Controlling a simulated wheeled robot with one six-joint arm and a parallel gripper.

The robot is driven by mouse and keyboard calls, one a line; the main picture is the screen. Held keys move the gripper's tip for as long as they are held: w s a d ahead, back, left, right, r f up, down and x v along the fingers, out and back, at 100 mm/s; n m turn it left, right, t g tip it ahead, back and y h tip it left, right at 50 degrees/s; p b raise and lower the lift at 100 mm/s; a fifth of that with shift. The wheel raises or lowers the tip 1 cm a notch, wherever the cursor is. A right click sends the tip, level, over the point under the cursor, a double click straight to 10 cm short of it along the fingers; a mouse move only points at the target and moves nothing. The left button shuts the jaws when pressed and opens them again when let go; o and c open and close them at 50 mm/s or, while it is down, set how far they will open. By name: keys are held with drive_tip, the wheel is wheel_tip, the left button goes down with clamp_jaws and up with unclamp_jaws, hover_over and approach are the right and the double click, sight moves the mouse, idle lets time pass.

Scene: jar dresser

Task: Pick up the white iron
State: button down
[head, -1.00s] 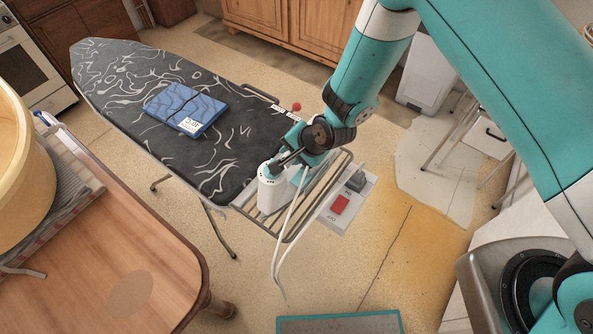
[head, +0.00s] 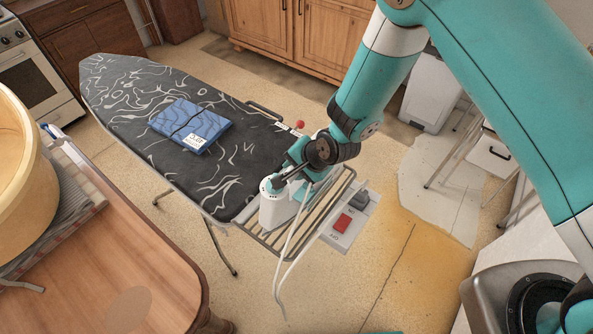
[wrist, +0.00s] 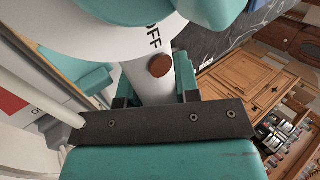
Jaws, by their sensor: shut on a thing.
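The white iron (head: 273,207) stands upright on the slatted metal rest at the near right end of the ironing board (head: 236,158). Its pale cord hangs over the rest's edge toward the floor. My gripper (head: 284,178) reaches in from the upper right and is shut on the iron near its top. In the wrist view, the iron's white and teal body (wrist: 150,84), with a brown-red button and "OFF" lettering, sits close up between the fingers. The fingertips are largely hidden by the iron and the gripper's own body. I cannot see any clear gap between iron and rest.
A grey panel with a red switch (head: 343,222) adjoins the rest. A wooden table (head: 110,265) stands at lower left, cabinets (head: 300,30) behind. Open floor lies right of the board.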

wheel_tip(320, 180, up, 19)
drive_tip(key=b, duration=0.4)
drive_tip(key=shift+r, duration=0.15)
